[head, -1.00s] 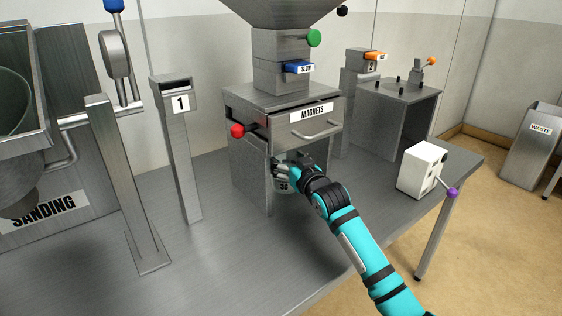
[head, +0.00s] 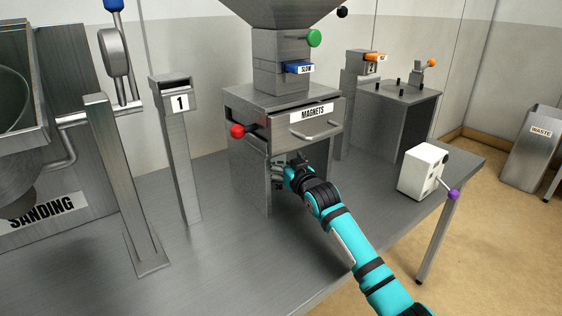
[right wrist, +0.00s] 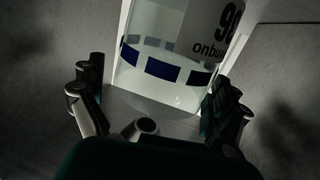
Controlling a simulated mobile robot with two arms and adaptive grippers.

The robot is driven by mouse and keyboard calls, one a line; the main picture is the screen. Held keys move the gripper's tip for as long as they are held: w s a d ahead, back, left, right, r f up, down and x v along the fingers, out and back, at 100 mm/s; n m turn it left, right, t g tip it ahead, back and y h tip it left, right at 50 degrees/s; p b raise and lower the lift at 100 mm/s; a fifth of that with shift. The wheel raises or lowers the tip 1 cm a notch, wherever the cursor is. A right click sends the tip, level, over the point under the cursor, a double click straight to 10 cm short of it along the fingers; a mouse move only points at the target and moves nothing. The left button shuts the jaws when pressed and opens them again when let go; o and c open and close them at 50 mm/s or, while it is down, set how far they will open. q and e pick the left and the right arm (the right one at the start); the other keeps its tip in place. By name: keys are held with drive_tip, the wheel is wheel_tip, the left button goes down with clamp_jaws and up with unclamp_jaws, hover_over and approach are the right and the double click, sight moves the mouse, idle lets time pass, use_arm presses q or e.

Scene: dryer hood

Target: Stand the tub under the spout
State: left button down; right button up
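The tub (right wrist: 165,50) stands ahead of my right gripper in the right wrist view. It is pale with blue rectangles around it and a white label whose print is cut off. My right gripper (right wrist: 155,103) has its fingers spread apart, with the tub between and beyond the fingertips; contact cannot be made out. In the head view my right gripper (head: 281,178) reaches under the metal housing marked MAGNETS (head: 300,133), where the tub is mostly hidden. The spout itself is hidden. My left gripper is not in view.
Side walls of the housing stand close to my right gripper. A red-knobbed lever (head: 238,131) sticks out at its left. A post marked 1 (head: 183,150) and a white box with a purple knob (head: 420,172) stand on the metal table (head: 225,275). The table's front is clear.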

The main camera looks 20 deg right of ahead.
drive_tip(key=shift+r, duration=0.1)
drive_tip(key=shift+s, duration=0.25)
use_arm(q)
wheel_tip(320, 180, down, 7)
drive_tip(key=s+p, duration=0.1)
drive_tip(key=p, duration=0.1)
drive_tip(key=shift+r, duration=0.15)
use_arm(e)
drive_tip(key=s, duration=0.3)
drive_tip(key=s+d, duration=0.1)
drive_tip(key=s, duration=0.7)
drive_tip(key=shift+s+d+r, duration=0.2)
drive_tip(key=shift+d+r, duration=0.15)
drive_tip(key=shift+d, duration=0.05)
